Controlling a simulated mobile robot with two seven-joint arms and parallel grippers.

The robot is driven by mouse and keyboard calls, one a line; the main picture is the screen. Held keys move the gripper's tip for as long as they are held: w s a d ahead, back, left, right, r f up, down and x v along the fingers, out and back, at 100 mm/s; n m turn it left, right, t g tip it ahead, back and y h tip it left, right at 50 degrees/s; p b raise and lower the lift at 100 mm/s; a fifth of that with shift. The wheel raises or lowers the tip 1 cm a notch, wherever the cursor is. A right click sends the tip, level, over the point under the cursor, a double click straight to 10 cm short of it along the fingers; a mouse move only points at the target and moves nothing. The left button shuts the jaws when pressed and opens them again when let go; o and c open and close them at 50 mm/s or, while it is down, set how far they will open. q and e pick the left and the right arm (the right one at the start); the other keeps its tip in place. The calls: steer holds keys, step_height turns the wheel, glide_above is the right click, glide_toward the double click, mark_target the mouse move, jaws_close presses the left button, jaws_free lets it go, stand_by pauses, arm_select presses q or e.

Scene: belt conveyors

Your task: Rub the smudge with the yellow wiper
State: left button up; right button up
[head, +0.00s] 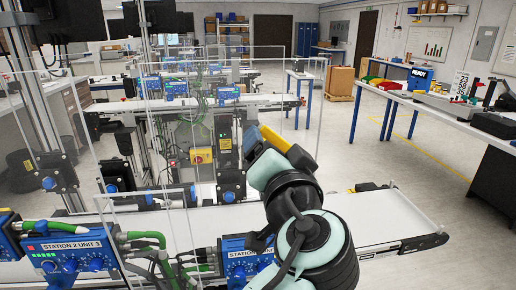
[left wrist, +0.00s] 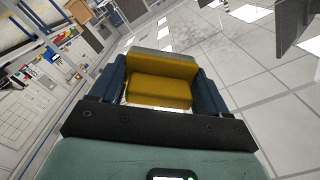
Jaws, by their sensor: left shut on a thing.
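The yellow wiper (left wrist: 160,90) is held between the two blue fingers of my left gripper (left wrist: 157,80) in the left wrist view. It has a yellow block with a grey-green strip along its far edge. In the head view my left gripper (head: 277,146) is raised above the white belt near the middle, with a small part of the yellow wiper (head: 274,137) showing. The clear panels (head: 283,75) stand behind and left of it. I cannot make out a smudge on them. I cannot tell whether the wiper touches a panel. My right gripper is in neither view.
A white conveyor belt (head: 375,218) runs across below my arm. Blue station boxes (head: 70,255) with green cables crowd the lower left. A workbench (head: 440,108) with tools stands at the right. The floor between bench and conveyor is largely clear.

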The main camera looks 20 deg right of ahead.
arm_select(q)
steer(key=shift+s+d, duration=0.15)
steer(key=shift+d, duration=0.4)
steer(key=shift+w+a+b, duration=0.25)
steer(key=shift+a+b, duration=0.2)
steer(key=shift+a, duration=0.45)
steer(key=shift+w+a+b, duration=0.45)
steer(key=shift+a+b, duration=0.1)
steer(key=shift+a, duration=1)
steer(key=shift+w+a+b, duration=0.5)
steer(key=shift+a, duration=1.1)
steer(key=shift+w+a+b, duration=0.45)
steer(key=shift+a+b, duration=0.1)
steer(key=shift+a, duration=1)
steer(key=shift+s+f+b, duration=0.15)
steer(key=shift+s+b, duration=0.3)
steer(key=shift+s, duration=0.15)
steer(key=b, duration=0.2)
glide_toward(207, 148)
steer(key=shift+w+d+f, duration=0.15)
steer(key=shift+w+d, duration=0.05)
steer(key=shift+w, duration=0.1)
